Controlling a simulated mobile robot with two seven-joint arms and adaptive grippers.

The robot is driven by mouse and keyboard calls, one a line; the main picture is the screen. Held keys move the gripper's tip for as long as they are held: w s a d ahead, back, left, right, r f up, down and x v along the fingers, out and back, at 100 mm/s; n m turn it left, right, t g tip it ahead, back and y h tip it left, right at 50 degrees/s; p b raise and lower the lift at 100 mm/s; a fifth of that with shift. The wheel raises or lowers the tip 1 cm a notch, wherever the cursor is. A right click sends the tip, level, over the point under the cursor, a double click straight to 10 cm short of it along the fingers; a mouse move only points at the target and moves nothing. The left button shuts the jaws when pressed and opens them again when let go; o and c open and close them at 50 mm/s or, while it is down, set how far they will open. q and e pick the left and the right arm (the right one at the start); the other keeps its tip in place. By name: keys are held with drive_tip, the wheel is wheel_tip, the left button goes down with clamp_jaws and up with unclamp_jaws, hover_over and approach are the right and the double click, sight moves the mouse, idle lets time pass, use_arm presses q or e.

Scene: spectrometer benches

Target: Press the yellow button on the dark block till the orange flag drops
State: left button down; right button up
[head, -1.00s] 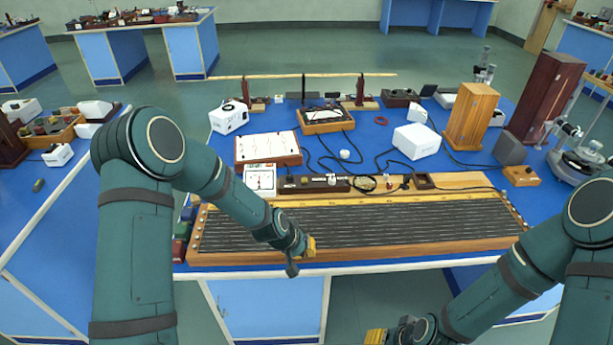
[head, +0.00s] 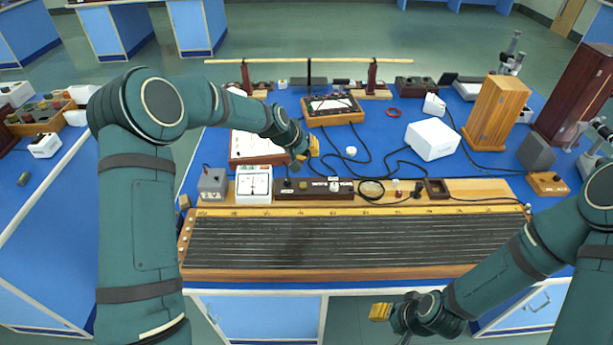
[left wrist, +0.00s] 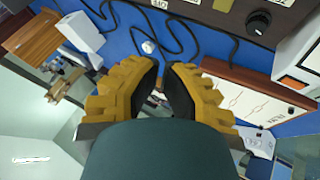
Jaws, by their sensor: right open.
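A long dark block (head: 313,195) with pale labels and knobs stands at the back of the wooden wire board in the head view. Part of a dark block (left wrist: 225,22) with a black knob also shows at the top of the left wrist view. My left gripper (head: 312,147) is above the blue bench, beyond the long block. In the left wrist view its yellow fingers (left wrist: 165,72) are empty, with a narrow gap between the tips. My right gripper (head: 380,312) is open and empty, low before the bench.
The wire board (head: 330,240) fills the bench front. A white meter (head: 253,185) and a grey box (head: 212,183) stand left of the long block. A white box (head: 432,139), black cables and a wooden block (head: 497,112) are to the right.

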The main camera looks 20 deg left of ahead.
sight(303, 185)
use_arm(q)
drive_tip(key=shift+s, duration=0.15)
drive_tip(key=shift+f, duration=0.1)
wheel_tip(303, 185, down, 9)
drive_tip(key=b, duration=0.5)
drive_tip(key=shift+r, duration=0.2)
drive_tip(key=shift+f+b, duration=0.15)
drive_tip(key=shift+b, duration=0.2)
idle(1.1)
drive_tip(key=shift+f+b, duration=0.3)
drive_tip(key=shift+b, duration=0.05)
